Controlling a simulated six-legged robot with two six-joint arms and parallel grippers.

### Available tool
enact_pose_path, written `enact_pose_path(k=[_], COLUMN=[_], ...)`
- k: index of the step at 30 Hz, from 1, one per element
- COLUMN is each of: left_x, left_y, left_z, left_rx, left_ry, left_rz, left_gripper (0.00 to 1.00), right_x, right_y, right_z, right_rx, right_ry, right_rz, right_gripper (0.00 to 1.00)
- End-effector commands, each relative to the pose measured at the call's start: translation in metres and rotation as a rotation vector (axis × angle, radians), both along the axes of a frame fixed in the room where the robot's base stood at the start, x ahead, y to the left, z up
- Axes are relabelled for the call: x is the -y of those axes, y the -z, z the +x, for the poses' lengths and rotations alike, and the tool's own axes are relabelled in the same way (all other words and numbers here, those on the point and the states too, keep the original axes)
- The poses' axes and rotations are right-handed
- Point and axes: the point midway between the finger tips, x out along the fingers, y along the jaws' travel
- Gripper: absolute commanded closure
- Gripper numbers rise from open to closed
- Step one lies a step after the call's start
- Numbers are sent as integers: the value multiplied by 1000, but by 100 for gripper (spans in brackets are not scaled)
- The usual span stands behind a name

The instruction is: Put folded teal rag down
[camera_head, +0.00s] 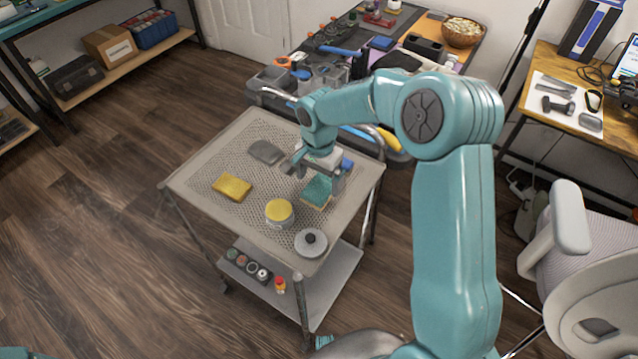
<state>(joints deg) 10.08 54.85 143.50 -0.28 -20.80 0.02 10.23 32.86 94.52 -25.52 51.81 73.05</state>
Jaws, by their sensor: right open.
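The folded teal rag (316,193) lies on the perforated top of the grey cart (195,172), toward its right side. It looks like a flat teal rectangle with a yellowish lower edge. My right gripper (318,178) is open just above and behind the rag, with its fingers at either side of the rag's far end. The gripper partly hides that end, and I cannot tell whether a finger touches it. My left gripper does not show.
On the cart top are a yellow sponge (232,187), a grey pad (266,152), a yellow-topped round tin (279,212) and a grey lidded pot (311,241). A blue item (346,164) sits right of my gripper. A cluttered workbench (462,75) stands behind.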

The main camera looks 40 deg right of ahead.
Motion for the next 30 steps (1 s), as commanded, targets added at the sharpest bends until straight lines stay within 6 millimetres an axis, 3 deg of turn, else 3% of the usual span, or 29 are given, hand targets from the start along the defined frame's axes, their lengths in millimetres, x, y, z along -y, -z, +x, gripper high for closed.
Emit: enact_pose_path(k=[6, 12, 30], left_x=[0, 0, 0], left_y=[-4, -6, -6], left_z=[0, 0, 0], left_rx=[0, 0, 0], left_ry=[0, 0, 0], left_rz=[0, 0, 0], left_gripper=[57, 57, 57], right_x=[0, 0, 0], right_y=[-55, -84, -91], right_z=[1, 1, 0], right_rx=[6, 2, 1], right_ry=[0, 1, 1], right_rz=[-1, 0, 0], right_gripper=[6, 6, 6])
